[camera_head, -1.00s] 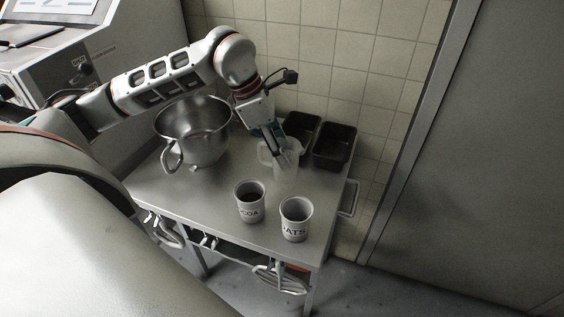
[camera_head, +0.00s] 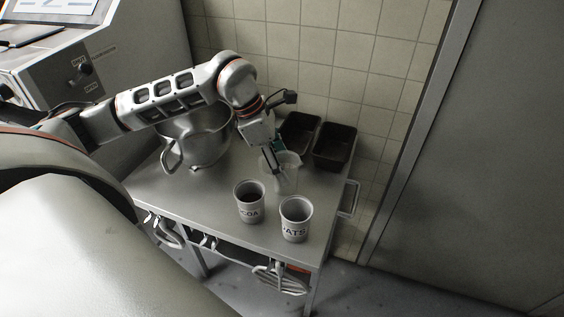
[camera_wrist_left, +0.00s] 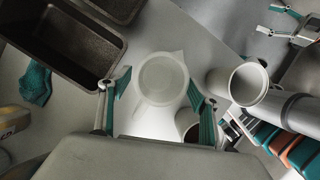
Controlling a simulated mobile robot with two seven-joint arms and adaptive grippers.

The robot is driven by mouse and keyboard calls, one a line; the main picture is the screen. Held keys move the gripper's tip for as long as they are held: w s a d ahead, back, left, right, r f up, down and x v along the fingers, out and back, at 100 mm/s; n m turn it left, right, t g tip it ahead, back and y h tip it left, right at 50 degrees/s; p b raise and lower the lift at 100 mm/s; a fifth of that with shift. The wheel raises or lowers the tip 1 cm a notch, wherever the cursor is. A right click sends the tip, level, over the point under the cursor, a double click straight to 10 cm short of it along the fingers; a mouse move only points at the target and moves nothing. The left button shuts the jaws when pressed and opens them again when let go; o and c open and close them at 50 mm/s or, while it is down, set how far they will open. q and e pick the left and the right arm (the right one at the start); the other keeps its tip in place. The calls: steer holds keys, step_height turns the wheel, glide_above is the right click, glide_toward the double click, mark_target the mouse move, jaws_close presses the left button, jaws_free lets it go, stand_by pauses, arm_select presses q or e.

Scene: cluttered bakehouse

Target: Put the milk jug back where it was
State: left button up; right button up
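The milk jug (camera_head: 287,178) is a translucent pale jug on the right half of the metal table, behind the two labelled cups. My left gripper (camera_head: 274,163) reaches down to it from the upper left. My right gripper (camera_wrist_left: 277,20) shows at the upper right of the left wrist view, fingers apart and empty.
The COCOA cup (camera_head: 249,207) and the OATS cup (camera_head: 295,222) stand close in front of the jug. Two dark baking tins (camera_head: 335,146) (camera_head: 300,132) are behind it by the tiled wall. A steel mixing bowl (camera_head: 190,150) stands left, under my arm. A teal cloth (camera_wrist_left: 36,83) lies near the tins.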

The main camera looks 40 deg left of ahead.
arm_select(q)
steer(key=shift+r, duration=0.1)
steer(key=v, duration=1.2)
steer(key=shift+d, duration=0.1)
stand_by(0.3)
